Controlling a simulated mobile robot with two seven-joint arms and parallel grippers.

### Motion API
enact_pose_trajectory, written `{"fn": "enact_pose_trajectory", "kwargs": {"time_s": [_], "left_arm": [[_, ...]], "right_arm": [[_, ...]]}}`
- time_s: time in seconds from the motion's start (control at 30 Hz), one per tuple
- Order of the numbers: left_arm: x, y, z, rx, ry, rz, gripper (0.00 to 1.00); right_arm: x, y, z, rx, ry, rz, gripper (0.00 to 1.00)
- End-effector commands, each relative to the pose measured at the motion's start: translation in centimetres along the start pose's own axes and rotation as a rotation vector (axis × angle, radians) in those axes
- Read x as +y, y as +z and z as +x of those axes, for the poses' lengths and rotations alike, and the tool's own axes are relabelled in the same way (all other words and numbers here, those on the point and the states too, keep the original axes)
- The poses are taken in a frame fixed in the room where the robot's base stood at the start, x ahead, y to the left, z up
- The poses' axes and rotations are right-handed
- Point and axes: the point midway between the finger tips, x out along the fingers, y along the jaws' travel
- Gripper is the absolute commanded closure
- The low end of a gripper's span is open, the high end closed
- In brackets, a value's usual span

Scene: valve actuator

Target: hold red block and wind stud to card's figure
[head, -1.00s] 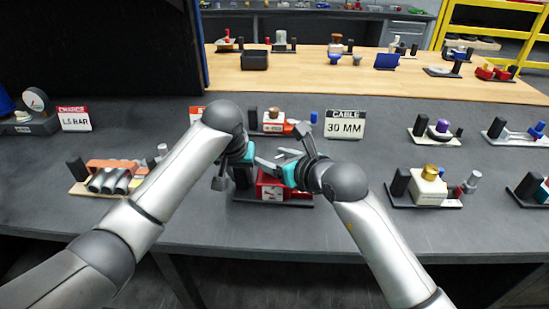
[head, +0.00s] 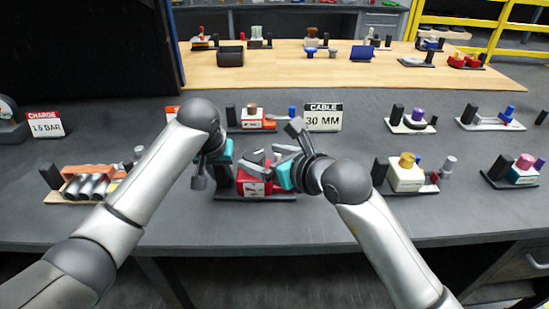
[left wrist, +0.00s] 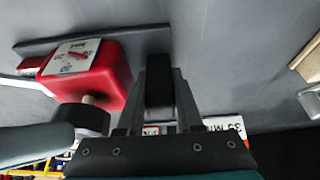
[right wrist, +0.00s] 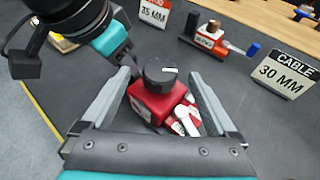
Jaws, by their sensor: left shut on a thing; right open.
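The red block (head: 252,184) sits on a dark base plate near the table's front edge. Its white scale with a red pointer (left wrist: 76,56) shows in the left wrist view; the exact reading is too small to tell. A round black knob with a white mark (right wrist: 160,71) is on the block's stud. My left gripper (head: 221,170) is shut on an upright black post (left wrist: 160,88) beside the block. My right gripper (right wrist: 160,78) is open, its fingers on either side of the knob; contact cannot be told. A card reading CABLE 30 MM (head: 322,117) stands behind; another reads 35 MM (right wrist: 155,12).
An orange-and-white device (head: 252,119) stands close behind the red block. A device with grey cylinders (head: 88,185) is at left, and a cream block with a gold knob (head: 405,175) at right. A CHARGE 1.5 BAR card (head: 45,125) stands far left. Bare table lies between them.

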Motion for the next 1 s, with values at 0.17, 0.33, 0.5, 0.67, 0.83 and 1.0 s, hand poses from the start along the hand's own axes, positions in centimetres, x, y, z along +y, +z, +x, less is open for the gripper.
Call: {"fn": "enact_pose_trajectory", "kwargs": {"time_s": [0.17,0.33,0.5,0.67,0.83,1.0], "left_arm": [[0.0,0.6,0.5,-0.017,-0.003,0.002,1.0],[0.0,0.6,0.5,-0.017,-0.003,0.002,1.0],[0.0,0.6,0.5,-0.017,-0.003,0.002,1.0],[0.0,0.6,0.5,-0.017,-0.003,0.003,1.0],[0.0,0.6,0.5,-0.017,-0.003,0.003,1.0],[0.0,0.6,0.5,-0.017,-0.003,0.003,1.0]], "right_arm": [[-0.1,0.0,-2.1,-0.003,-0.003,-0.001,0.06],[-0.1,0.1,-3.2,-0.003,-0.003,0.0,0.06],[-0.2,0.1,-3.6,-0.005,-0.004,0.0,0.06],[-0.2,0.1,-3.6,-0.005,-0.004,-0.001,0.06],[-0.3,0.2,-3.5,-0.003,-0.006,-0.003,0.06],[-1.8,0.8,-2.0,0.008,-0.02,-0.028,0.06]]}}
